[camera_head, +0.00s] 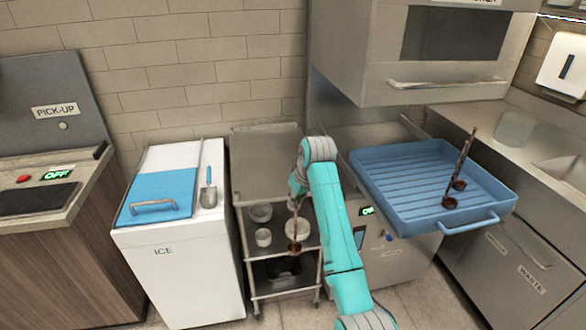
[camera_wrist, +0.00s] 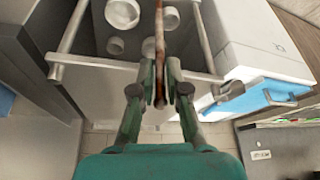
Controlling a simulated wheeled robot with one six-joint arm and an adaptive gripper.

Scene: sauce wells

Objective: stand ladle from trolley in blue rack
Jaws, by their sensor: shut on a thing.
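My gripper (camera_head: 297,188) is over the trolley, partly hidden behind my arm. It is shut on the handle of a brown ladle (camera_head: 294,246), whose cup hangs down in front of the trolley's shelves. In the wrist view the ladle's handle (camera_wrist: 160,42) runs between the two fingers (camera_wrist: 160,92). The metal trolley (camera_head: 248,283) stands beside the ice chest. The blue rack (camera_head: 395,172) is at the right, a ribbed tray with raised walls and a front handle. Two brown ladles (camera_head: 450,201) (camera_head: 460,184) stand tilted at its right side, cups down.
White containers (camera_head: 263,237) (camera_head: 297,228) sit on the trolley. The white ice chest (camera_head: 180,270) with a blue lid and a scoop (camera_head: 208,194) is to its left. A steel hood (camera_head: 430,85) overhangs behind the rack. The rack's left and middle are bare.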

